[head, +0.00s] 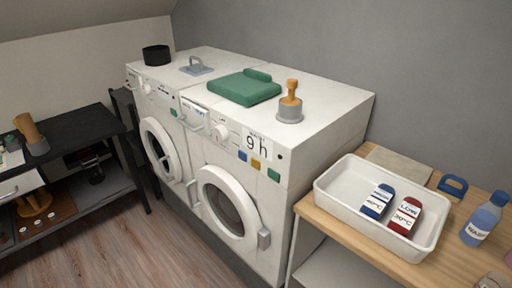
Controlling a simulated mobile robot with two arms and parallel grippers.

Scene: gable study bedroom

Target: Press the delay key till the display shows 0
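The display (257,143) is on the front panel of the right white washing machine (245,183) and reads "9 h". Small print above it is too small to read surely. Below it are a blue key (242,155), a yellow key (256,163) and a green key (274,175). I cannot tell from lettering which is the delay key. A dark round button (280,156) sits right of the display, and a white dial (221,132) to its left. Neither of my grippers is in view.
A second washing machine (160,125) stands to the left. On top are green folded cloth (244,87), a wooden-handled tool (290,102) and a black pot (156,55). A wooden table (460,250) at right bears a white tray (330,200). The floor (110,245) in front is clear.

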